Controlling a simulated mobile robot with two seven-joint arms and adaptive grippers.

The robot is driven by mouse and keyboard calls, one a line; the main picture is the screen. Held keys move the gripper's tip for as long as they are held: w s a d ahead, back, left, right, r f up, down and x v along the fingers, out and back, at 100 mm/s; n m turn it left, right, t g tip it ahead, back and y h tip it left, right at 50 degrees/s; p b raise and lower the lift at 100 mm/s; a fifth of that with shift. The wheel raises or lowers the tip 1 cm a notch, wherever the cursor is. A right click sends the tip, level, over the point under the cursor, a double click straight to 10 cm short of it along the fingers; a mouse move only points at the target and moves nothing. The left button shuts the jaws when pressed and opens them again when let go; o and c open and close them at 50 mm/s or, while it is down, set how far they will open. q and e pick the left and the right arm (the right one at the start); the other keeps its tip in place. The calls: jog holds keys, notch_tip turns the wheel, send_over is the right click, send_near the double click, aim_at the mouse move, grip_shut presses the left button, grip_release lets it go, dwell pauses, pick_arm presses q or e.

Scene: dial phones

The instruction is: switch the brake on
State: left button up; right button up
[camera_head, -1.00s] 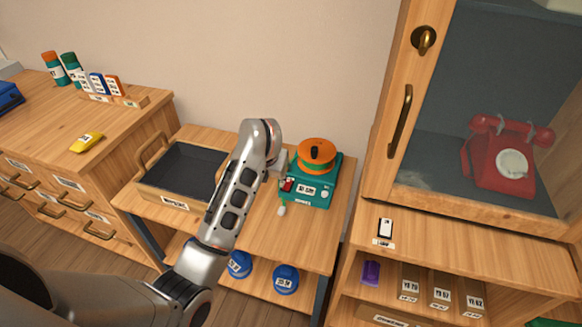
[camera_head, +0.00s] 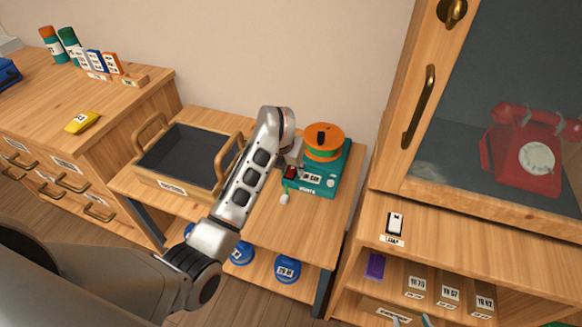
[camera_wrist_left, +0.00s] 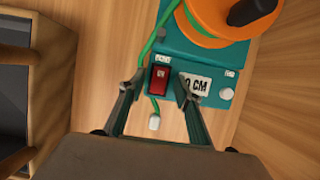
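A teal machine (camera_head: 325,186) with an orange reel (camera_head: 323,141) stands on the low wooden table. Its red rocker switch (camera_head: 291,172) sits at its front left corner, and the switch also shows in the left wrist view (camera_wrist_left: 159,78). A label reading "CM" is beside it. My left gripper (camera_wrist_left: 157,90) is open and empty, its fingertips apart on either side of the red switch. In the head view my left gripper (camera_head: 292,160) is partly hidden at the machine's left side. Two fingertips of my right gripper (camera_head: 411,321) show apart at the bottom edge.
A green cord (camera_wrist_left: 153,45) with a pale end (camera_wrist_left: 154,123) hangs beside the switch. A dark tray (camera_head: 185,160) stands left on the table. A cabinet with a red phone (camera_head: 525,148) is at the right. Bare tabletop lies in front of the machine.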

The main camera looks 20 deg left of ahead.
pick_arm(q)
grip_shut()
jog(key=shift+r, duration=0.1)
jog(key=shift+w+r+g+p, duration=0.3)
jog(key=shift+g+p, duration=0.1)
jog(key=shift+p, duration=0.3)
jog(key=shift+w+f+g+p, duration=0.15)
jog(key=shift+g+p, duration=0.2)
jog(key=shift+g, duration=0.45)
jog(key=shift+f+g, duration=0.15)
jog(key=shift+g, duration=0.25)
pick_arm(e)
jog(key=shift+s+a+r, duration=0.25)
jog(key=shift+s+a, duration=0.15)
jog(key=shift+s, duration=0.3)
jog(key=shift+w+d+r, duration=0.1)
jog(key=shift+w, duration=0.15)
pick_arm(q)
jog(key=shift+c, duration=0.6)
grip_release()
jog(key=shift+o, duration=0.6)
pick_arm(e)
jog(key=shift+w+r, duration=0.15)
jog(key=shift+r, duration=0.05)
